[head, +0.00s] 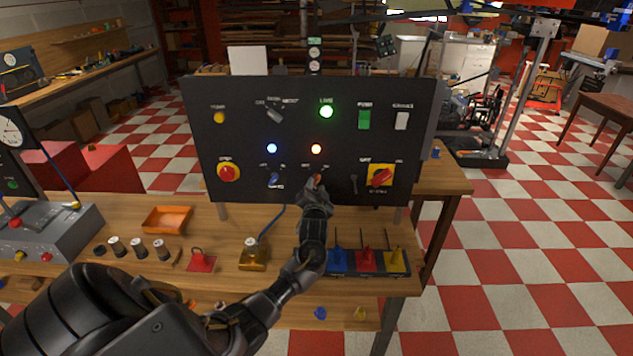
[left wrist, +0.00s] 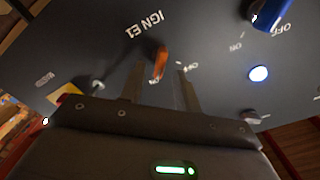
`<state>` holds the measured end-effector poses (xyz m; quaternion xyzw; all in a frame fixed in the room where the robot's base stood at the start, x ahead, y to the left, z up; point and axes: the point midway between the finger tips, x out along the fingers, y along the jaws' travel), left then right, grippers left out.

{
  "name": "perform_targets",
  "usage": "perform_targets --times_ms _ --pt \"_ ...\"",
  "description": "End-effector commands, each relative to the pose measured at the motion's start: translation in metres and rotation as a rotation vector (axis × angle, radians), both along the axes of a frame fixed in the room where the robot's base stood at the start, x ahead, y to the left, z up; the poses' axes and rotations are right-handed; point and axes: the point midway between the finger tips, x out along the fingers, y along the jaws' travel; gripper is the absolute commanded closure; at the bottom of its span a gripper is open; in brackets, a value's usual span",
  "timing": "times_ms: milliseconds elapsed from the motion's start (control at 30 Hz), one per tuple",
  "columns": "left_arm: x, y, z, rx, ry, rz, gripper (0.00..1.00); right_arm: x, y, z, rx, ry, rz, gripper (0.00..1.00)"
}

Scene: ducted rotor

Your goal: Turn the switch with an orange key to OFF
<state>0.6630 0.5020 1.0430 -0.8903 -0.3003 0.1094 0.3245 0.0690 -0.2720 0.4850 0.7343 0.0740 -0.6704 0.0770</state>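The switch with an orange key (head: 317,179) is in the lower middle of the dark control panel (head: 240,106). In the left wrist view the orange key (left wrist: 160,62) stands out from the panel near the upside-down label "IGN E1". My left gripper (head: 316,188) is in front of this switch. In the left wrist view its two fingers (left wrist: 160,72) are apart, with the key between or just beyond their tips; contact is not clear. My right gripper is not in view.
A similar switch with a blue key (head: 273,180) is left of the orange one. A red knob (head: 229,172) and a red-and-yellow rotary switch (head: 381,175) flank them. Blue, red and yellow pieces (head: 366,259) stand on the bench below.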

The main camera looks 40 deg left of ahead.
Motion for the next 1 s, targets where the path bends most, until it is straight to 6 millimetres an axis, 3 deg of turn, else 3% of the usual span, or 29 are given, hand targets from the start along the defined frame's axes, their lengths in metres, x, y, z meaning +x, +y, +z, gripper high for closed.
perform_targets --times_ms 200,567,833,1000 --pt "0.018 0.013 0.000 0.000 0.001 0.001 0.67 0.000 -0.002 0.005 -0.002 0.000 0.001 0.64" --pt "0.022 0.016 0.000 -0.001 0.000 -0.001 0.67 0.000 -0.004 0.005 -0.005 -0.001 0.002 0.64" --pt "0.022 0.016 0.000 -0.001 0.000 -0.001 1.00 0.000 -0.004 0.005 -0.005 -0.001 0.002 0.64" --pt "0.022 0.016 -0.001 -0.001 0.000 -0.001 1.00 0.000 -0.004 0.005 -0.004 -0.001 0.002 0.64"
